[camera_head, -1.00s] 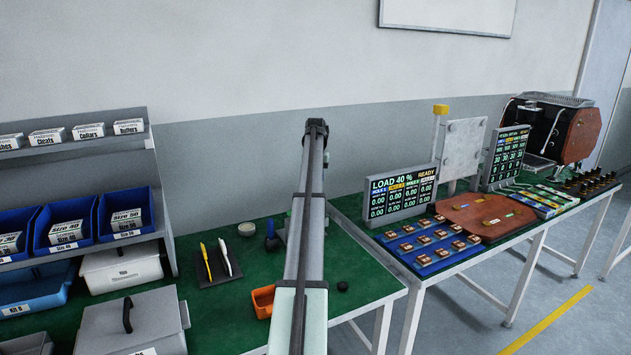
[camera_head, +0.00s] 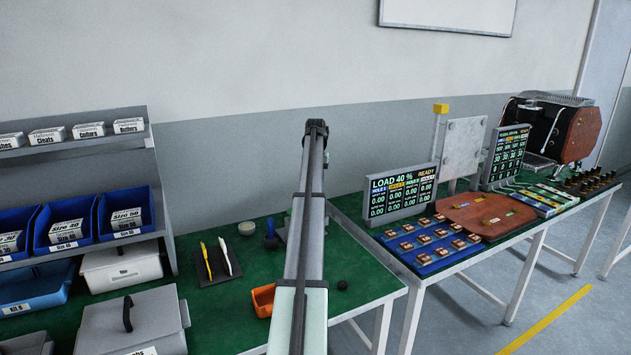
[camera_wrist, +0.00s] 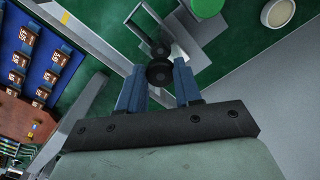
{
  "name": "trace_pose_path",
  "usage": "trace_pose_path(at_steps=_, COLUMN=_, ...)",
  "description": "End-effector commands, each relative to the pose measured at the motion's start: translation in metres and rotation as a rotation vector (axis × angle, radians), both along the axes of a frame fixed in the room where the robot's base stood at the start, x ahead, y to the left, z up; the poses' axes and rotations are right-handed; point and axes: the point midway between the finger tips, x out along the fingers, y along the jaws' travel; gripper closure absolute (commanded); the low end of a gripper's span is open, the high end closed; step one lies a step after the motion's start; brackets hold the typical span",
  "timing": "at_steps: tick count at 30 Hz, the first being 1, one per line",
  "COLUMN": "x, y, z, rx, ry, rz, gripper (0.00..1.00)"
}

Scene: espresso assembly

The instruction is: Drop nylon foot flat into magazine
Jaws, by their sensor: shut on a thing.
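My gripper (camera_wrist: 158,84) is shut on a black round nylon foot (camera_wrist: 159,74), held between the two blue fingertips in the wrist view. A smaller black round piece (camera_wrist: 160,49) shows just beyond it; I cannot tell whether it is a second foot or part of the fixture. A grey metal fixture (camera_wrist: 207,27), likely the magazine, lies beyond the fingertips on the green mat. I cannot tell whether the held foot touches it. In the head view my arm hides the gripper and the foot.
A black tray (camera_head: 217,264) with yellow and white tools lies farther left. A round pale dish (camera_wrist: 278,12) shows in the wrist view.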

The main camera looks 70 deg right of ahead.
Motion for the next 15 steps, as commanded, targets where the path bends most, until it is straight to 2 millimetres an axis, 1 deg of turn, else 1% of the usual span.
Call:
trace_pose_path(at_steps=10, x=0.0000, y=0.0000, z=-0.0001, rx=0.000, ry=0.000, rz=0.000, gripper=0.94)
trace_pose_path(at_steps=11, x=0.0000, y=0.0000, z=-0.0001, rx=0.000, ry=0.000, rz=0.000, gripper=0.64)
trace_pose_path(at_steps=15, x=0.0000, y=0.0000, z=0.0000, rx=0.000, ry=0.000, rz=0.000, gripper=0.51)
